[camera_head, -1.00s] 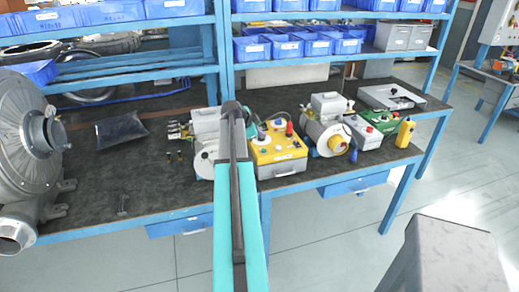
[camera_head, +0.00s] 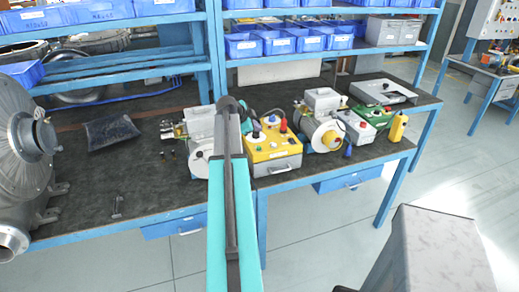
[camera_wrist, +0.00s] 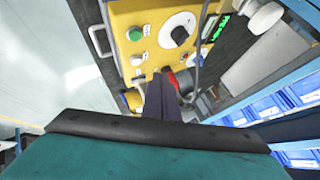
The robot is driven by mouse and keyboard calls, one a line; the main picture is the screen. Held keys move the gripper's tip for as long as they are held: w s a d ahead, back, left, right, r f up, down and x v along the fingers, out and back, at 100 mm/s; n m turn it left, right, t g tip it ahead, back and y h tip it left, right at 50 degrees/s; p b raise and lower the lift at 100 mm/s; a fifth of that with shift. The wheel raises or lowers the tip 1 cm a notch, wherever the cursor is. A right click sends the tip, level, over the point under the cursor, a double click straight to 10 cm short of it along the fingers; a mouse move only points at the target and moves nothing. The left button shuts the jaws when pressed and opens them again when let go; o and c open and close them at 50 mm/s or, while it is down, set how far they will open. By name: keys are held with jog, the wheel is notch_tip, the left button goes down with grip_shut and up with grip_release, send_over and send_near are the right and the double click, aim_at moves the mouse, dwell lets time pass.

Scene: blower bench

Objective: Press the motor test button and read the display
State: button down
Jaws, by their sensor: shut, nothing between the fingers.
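The yellow control box (camera_head: 285,160) stands near the front edge of the bench. In the wrist view its panel (camera_wrist: 152,13) carries a green button (camera_wrist: 134,33), a pale grey button (camera_wrist: 137,58) and a black knob on a white dial (camera_wrist: 180,35). I cannot tell which is the motor test button. Green lit characters on a dark display (camera_wrist: 220,28) show beside the panel, too small to read. My gripper (camera_wrist: 160,76) is shut and empty, its dark fingers over the box's edge near a red part (camera_wrist: 174,82). In the head view my arm hides the fingertips.
A white-and-yellow motor unit (camera_head: 322,135), a green box (camera_head: 371,115) and a yellow handset (camera_head: 398,127) stand to the right. A large grey blower (camera_head: 20,150) is at left.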

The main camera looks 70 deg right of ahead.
notch_tip(320, 180, down, 5)
jog(key=shift+f+b, duration=0.2)
jog(key=shift+b, duration=0.4)
jog(key=shift+f+b, duration=0.75)
jog(key=shift+f, duration=0.1)
jog(key=shift+f+b, duration=0.8)
jog(key=shift+b, duration=0.4)
dwell(2.3)
jog(key=shift+r, duration=0.8)
dwell(0.4)
jog(key=shift+r+p, duration=0.6)
jog(key=shift+r, duration=1.9)
